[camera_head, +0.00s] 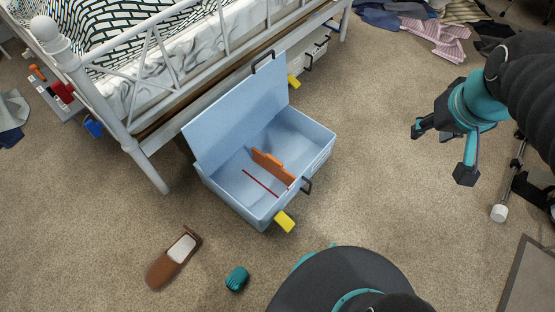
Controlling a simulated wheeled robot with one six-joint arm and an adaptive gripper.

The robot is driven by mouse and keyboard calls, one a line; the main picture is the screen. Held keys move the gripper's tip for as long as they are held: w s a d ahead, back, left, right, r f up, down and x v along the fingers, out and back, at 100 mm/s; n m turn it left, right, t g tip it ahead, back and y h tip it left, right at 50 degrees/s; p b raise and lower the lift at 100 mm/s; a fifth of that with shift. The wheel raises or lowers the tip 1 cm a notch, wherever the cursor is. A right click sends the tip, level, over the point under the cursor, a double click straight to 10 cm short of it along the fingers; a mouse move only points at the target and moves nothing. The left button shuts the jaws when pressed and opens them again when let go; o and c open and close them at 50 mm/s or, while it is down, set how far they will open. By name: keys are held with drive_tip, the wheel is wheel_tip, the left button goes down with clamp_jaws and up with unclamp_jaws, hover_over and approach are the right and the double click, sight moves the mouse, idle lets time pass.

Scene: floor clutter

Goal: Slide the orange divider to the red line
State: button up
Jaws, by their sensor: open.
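An open light-blue box (231,193) stands on the carpet beside the bed, with its lid (232,115) raised. Inside it an orange divider (273,167) stands upright across the floor of the box. A thin red line (260,183) runs on the box floor to the lower left of the divider, roughly parallel to it, with a strip of bare floor between them. My gripper (441,150) is at the upper right, above the carpet and well apart from the box. Its fingers are spread and hold nothing.
A brown slipper (165,270) and a small teal object (236,279) lie on the carpet in front of the box. The white bed frame (125,140) rises behind and left. Clothes (430,30) lie at the top right. Carpet between box and gripper is clear.

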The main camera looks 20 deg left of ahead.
drive_tip(key=w+a+f+n+g+b, duration=0.2)
drive_tip(key=w+a+f+n, duration=0.2)
drive_tip(key=w+a+f, duration=0.5)
drive_tip(key=n+g+b, duration=0.2)
drive_tip(key=n+b, duration=0.3)
drive_tip(key=n, duration=0.3)
hover_over(276, 161)
wheel_tip(276, 161, down, 28)
drive_tip(key=shift+h, duration=0.3)
wheel_tip(276, 161, down, 13)
drive_tip(key=shift+w+f+b, duration=0.1)
drive_tip(key=shift+w+b, duration=0.05)
drive_tip(key=shift+b, duration=0.65)
clamp_jaws()
